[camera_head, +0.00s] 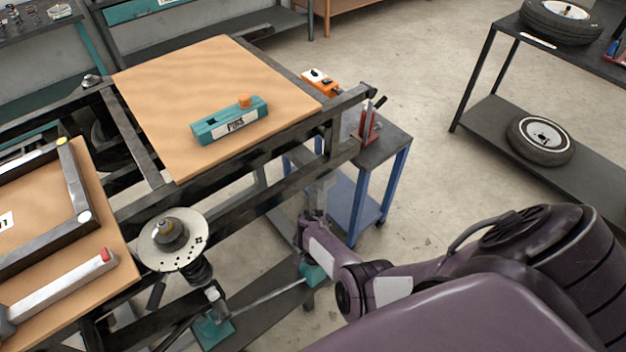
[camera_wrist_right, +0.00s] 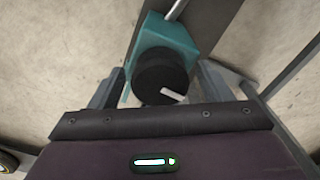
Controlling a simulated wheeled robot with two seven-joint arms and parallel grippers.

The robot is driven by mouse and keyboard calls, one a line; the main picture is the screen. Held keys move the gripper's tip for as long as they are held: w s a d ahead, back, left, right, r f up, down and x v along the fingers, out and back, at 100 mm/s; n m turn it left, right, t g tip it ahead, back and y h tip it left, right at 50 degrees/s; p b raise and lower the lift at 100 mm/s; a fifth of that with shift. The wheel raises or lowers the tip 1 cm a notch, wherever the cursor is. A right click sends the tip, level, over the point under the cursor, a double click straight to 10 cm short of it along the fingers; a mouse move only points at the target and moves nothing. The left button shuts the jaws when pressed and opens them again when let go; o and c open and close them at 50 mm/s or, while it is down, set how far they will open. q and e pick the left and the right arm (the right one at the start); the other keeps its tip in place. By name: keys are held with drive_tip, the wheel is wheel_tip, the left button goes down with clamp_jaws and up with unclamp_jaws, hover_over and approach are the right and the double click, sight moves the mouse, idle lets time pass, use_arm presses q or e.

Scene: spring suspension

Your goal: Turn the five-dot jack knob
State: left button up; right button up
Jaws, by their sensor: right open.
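A round black knob (camera_wrist_right: 160,78) with a white pointer line sits on the end of a teal jack block (camera_wrist_right: 158,38) in the right wrist view. No dots can be made out on it. My right gripper (camera_wrist_right: 160,92) is open, with one finger on each side of the knob. Whether the fingers touch it cannot be told. In the head view, the teal jack block (camera_head: 313,273) shows low beneath the frame, partly behind my right arm. My right gripper (camera_head: 309,230) is above it, and the knob is hidden there. My left gripper is out of view.
A metal rod (camera_head: 262,305) runs from the jack to another teal block (camera_head: 213,328). A spring with a brake disc (camera_head: 172,240) stands left of my right arm. Dark frame rails and a blue-legged cart (camera_head: 398,175) are close by. A teal box (camera_head: 230,120) lies on the wooden board.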

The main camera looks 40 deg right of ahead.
drive_tip(key=shift+r+p, duration=0.3)
drive_tip(key=shift+r, duration=0.2)
wheel_tip(320, 180, up, 6)
drive_tip(key=shift+f+p, duration=0.1)
drive_tip(key=shift+p, duration=0.85)
drive_tip(key=shift+r, duration=0.5)
